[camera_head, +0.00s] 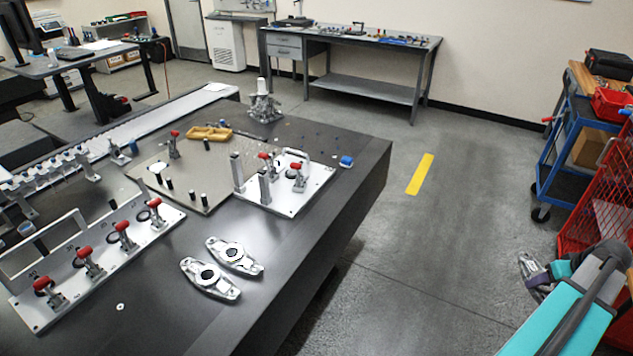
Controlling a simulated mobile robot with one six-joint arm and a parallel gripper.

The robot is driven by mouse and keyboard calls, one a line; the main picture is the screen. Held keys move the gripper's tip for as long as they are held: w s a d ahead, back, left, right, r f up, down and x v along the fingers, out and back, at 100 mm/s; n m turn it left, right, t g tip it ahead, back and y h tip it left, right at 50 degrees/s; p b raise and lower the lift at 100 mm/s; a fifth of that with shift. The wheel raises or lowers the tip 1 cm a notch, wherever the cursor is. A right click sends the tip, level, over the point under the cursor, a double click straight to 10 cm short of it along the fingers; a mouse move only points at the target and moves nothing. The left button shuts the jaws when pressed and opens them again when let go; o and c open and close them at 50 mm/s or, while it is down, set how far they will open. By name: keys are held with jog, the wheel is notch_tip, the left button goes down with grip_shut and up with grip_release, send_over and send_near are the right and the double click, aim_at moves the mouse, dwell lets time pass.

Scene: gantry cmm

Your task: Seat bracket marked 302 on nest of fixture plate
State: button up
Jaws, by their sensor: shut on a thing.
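My gripper (540,279) is at the right, beside my teal arm and away from the table. It is shut on a silver metal bracket (527,265); the arm hides part of both. No number can be read on this bracket. Two similar silver brackets, one farther back (252,268) and one nearer (191,266), lie side by side on the dark table; their marks are not readable. A light fixture plate (318,182) with red-handled clamps and two upright posts sits on the table near its right edge. I cannot make out its nest clearly.
A longer clamp plate (50,312) lies at the table's left front. A tan plate (207,196) with dark pins and a yellow tray (208,133) are farther back. A blue cart (560,150) and red rack (590,207) stand right. Floor (440,255) between is clear.

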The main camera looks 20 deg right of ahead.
jog(key=w+a+r+n, duration=0.1)
jog(key=w+a+r, duration=0.3)
jog(key=w+a, duration=0.5)
jog(key=w+a+r, duration=0.4)
jog(key=w+a, duration=0.4)
jog(key=w, duration=0.2)
jog(key=w+a+r+n, duration=0.1)
jog(key=w+a+r, duration=0.3)
jog(key=w+a, duration=0.5)
jog(key=w+a+r, duration=0.2)
jog(key=a+r, duration=0.1)
jog(key=a, duration=0.9)
jog(key=w+a+r, duration=0.3)
jog(key=a+r, duration=0.1)
jog(key=a, duration=0.8)
jog(key=w+a+r+n+y, duration=0.1)
jog(key=w+a+r, duration=0.2)
jog(key=a, duration=0.9)
jog(key=shift+w+r, duration=0.15)
jog(key=shift+r, duration=0.25)
